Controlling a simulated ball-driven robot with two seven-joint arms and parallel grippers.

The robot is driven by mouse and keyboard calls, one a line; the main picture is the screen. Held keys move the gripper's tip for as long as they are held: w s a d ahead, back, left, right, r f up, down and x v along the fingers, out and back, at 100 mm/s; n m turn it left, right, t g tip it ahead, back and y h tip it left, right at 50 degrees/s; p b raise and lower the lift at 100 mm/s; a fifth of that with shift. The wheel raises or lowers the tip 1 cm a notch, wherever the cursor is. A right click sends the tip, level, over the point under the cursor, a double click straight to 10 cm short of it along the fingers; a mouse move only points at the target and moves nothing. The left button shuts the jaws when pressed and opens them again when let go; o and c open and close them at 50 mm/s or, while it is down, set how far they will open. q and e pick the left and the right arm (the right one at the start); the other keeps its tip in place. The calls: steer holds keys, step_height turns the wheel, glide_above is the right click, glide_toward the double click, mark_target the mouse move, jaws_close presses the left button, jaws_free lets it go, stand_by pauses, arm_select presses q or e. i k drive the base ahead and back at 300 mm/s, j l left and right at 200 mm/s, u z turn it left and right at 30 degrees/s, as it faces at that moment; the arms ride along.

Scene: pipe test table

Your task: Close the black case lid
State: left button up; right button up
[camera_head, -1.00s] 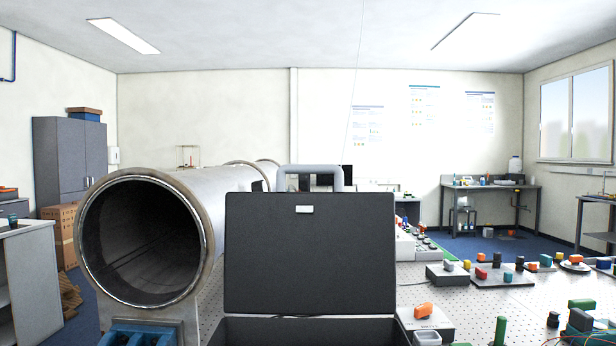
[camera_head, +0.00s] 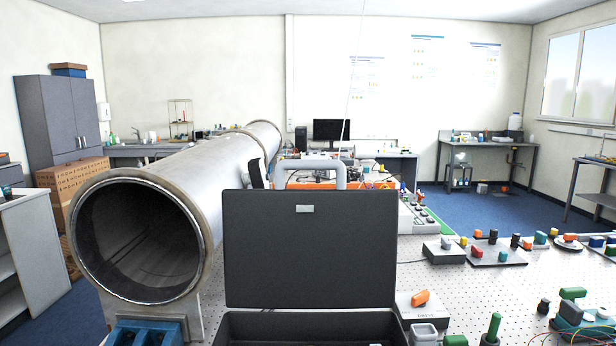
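The black case stands open at the bottom centre of the head view. Its lid (camera_head: 310,250) is upright, with its dark inner face toward me and a small white label near the top edge. The case base (camera_head: 310,322) shows only in part, cut off by the lower picture edge. A grey handle-like frame (camera_head: 309,165) rises behind the lid. Neither of my grippers is in view.
A large metal pipe (camera_head: 150,240) on a blue support (camera_head: 145,335) lies left of the case. Right of it, the perforated table (camera_head: 470,285) holds a box with an orange part (camera_head: 420,298), a green peg (camera_head: 493,327) and several small connectors.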

mark_target(341, 255)
steer(key=k+l+u, duration=0.3)
steer(key=u, duration=0.15)
steer(key=k+l+u, duration=0.15)
steer(key=k+u, duration=0.7)
